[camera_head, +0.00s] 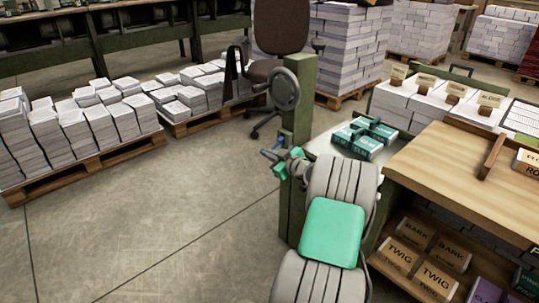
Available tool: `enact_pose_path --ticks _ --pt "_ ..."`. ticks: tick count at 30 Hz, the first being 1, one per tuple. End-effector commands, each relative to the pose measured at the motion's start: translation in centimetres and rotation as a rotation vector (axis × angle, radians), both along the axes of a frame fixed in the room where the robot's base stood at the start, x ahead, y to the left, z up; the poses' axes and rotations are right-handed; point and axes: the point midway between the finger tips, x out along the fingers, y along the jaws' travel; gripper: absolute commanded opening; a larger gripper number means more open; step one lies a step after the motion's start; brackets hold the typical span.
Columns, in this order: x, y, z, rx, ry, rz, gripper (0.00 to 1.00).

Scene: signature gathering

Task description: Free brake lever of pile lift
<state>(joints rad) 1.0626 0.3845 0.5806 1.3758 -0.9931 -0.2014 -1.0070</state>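The pile lift shows a green upright post (296,125) with a grey handwheel (285,89) on its upper part. Below the wheel, a small blue and grey part (279,143) sticks out to the left of the post; it may be the brake lever, but it is too small to be sure. My gripper (283,163), with green parts, is at this spot, close to or touching it. My grey ribbed arm with a green panel reaches up from the bottom and hides part of the post. I cannot see whether the fingers are apart or closed on anything.
A pale platform (322,147) right of the post bears dark green books (365,137). A wooden bench (450,165) with boxes beneath stands at the right. Paper stacks on pallets (85,165) line the left. An office chair (280,30) stands behind the post. The left floor is clear.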

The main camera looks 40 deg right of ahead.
Motion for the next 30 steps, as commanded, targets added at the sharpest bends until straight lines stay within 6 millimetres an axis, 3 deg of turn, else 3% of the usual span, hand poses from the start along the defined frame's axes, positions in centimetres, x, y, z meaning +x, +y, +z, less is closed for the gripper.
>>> enact_pose_path --ticks 6,12,18,22,30 --pt "0.1 1.8 4.1 -0.004 -0.003 0.006 0.0" --pt "-4.9 2.0 5.0 0.0 -0.003 -0.001 0.0" --pt "-8.6 2.3 5.7 -0.001 -0.005 0.001 0.0" --pt "-9.6 2.5 5.8 -0.002 -0.004 0.004 0.0" --pt "-9.7 2.5 5.8 -0.002 -0.004 0.005 0.0"
